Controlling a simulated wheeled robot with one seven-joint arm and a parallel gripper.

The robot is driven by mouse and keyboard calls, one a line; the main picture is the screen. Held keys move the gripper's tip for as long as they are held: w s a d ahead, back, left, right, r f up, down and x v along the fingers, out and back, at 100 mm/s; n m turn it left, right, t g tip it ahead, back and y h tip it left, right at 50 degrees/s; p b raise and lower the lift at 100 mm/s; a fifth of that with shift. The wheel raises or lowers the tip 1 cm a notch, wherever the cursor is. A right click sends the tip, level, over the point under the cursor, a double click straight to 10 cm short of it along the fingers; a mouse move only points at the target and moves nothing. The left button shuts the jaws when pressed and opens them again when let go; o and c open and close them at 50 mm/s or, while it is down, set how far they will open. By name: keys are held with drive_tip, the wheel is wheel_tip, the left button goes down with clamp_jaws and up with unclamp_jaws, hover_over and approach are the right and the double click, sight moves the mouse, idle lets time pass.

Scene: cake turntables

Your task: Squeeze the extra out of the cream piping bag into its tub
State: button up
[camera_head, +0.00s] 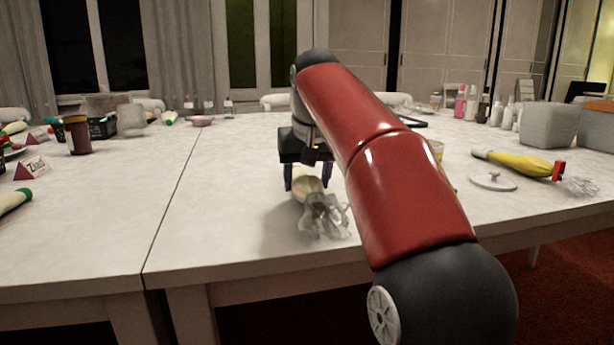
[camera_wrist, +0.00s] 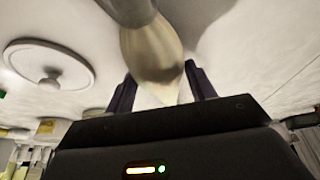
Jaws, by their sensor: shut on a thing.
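My gripper (camera_head: 307,180) points down over the white table, with my red arm reaching across the view. It is shut on a cream-coloured piping bag (camera_head: 309,186), whose clear, crumpled end (camera_head: 325,217) is toward the near edge. The bag's tip is hidden. In the wrist view the cream bag (camera_wrist: 152,50) is between the two dark fingers (camera_wrist: 160,92). I cannot tell which container is the cream tub. A pale yellowish tub (camera_head: 437,150) is partly hidden behind my arm.
A white knobbed disc (camera_head: 493,181) lies to the right, also in the wrist view (camera_wrist: 48,64). Beyond it are a yellow piping bag (camera_head: 520,163) and grey bins (camera_head: 549,125).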

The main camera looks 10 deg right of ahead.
drive_tip(key=o, duration=0.5)
drive_tip(key=shift+f, duration=0.1)
drive_tip(key=shift+f, duration=0.35)
